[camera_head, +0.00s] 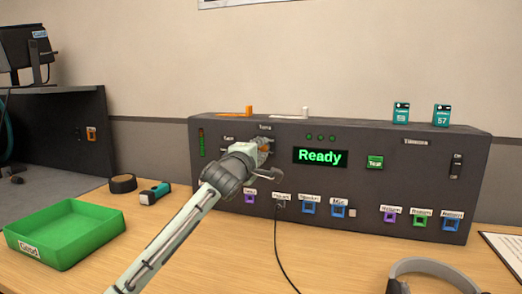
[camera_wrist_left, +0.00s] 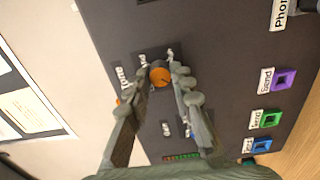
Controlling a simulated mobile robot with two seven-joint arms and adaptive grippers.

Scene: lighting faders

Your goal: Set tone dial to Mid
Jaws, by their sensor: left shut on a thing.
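The tone dial is an orange knob on the dark front panel of the console (camera_head: 400,192), under a small label at the panel's upper left. In the head view my left gripper (camera_head: 265,146) reaches it from the front and mostly hides it. In the left wrist view the orange dial (camera_wrist_left: 160,74) sits between the fingertips of my left gripper (camera_wrist_left: 160,82), which is shut on it. Small white labels stand around the dial, tilted in this view and too blurred to read surely. My right gripper is not in view.
A green display (camera_head: 320,157) reads "Ready", with a green button (camera_head: 375,162) to its right. Coloured sockets line the panel's lower edge. A green tray (camera_head: 65,232), a black tape roll (camera_head: 122,184) and a grey headset (camera_head: 428,263) lie on the table. A black cable hangs from the panel.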

